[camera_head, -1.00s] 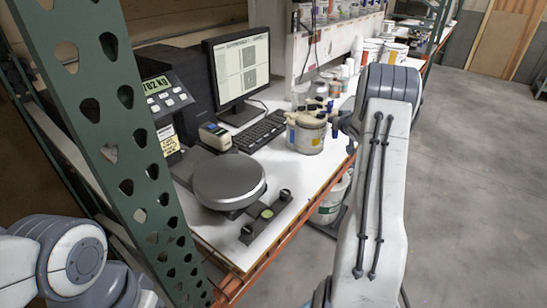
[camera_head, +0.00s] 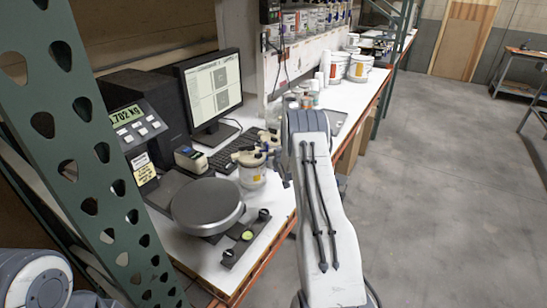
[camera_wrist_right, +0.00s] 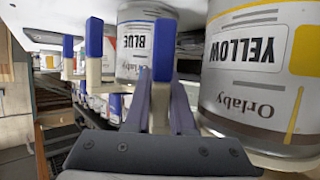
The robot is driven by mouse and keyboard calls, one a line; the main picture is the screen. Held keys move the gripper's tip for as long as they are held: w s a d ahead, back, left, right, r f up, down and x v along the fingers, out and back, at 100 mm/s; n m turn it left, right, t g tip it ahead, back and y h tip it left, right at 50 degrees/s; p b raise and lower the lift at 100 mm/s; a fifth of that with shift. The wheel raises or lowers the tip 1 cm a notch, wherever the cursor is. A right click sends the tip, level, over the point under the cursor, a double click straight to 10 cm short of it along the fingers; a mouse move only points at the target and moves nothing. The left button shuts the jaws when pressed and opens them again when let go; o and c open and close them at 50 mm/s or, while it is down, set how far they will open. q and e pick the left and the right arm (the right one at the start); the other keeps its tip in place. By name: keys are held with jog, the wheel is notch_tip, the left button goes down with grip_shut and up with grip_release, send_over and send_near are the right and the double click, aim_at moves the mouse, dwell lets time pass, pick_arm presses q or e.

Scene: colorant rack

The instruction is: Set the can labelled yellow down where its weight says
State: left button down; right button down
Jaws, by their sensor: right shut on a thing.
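The yellow can (camera_wrist_right: 250,75), a grey tin labelled YELLOW, fills the right of the right wrist view, with its label upside down. My right gripper (camera_wrist_right: 160,95) is shut on a beige handle with a blue tip (camera_wrist_right: 163,48) beside that can; my fingers hide where the handle joins. The blue can (camera_wrist_right: 143,45) stands behind. In the head view a tin with a yellow patch (camera_head: 253,177) shows left of my right wrist, probably the yellow can. The round scale plate (camera_head: 207,202) is empty. The scale display (camera_head: 125,115) seems to read .702 kg, its first digit unclear.
A monitor (camera_head: 214,90), keyboard (camera_head: 225,153) and small device (camera_head: 190,160) stand on the white bench. White buckets (camera_head: 360,68) stand farther along it. A green perforated upright (camera_head: 85,140) rises at the left. Open floor (camera_head: 440,180) lies right.

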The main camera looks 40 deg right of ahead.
jog(key=shift+w+d+f, duration=0.1)
jog(key=shift+f, duration=0.6)
jog(key=c, duration=1.2)
grip_release()
jog(key=shift+f, duration=0.2)
jog(key=o, duration=0.4)
jog(key=shift+o, duration=0.2)
jog(key=shift+r, duration=0.1)
jog(key=b+v, duration=0.3)
jog(key=v, duration=0.9)
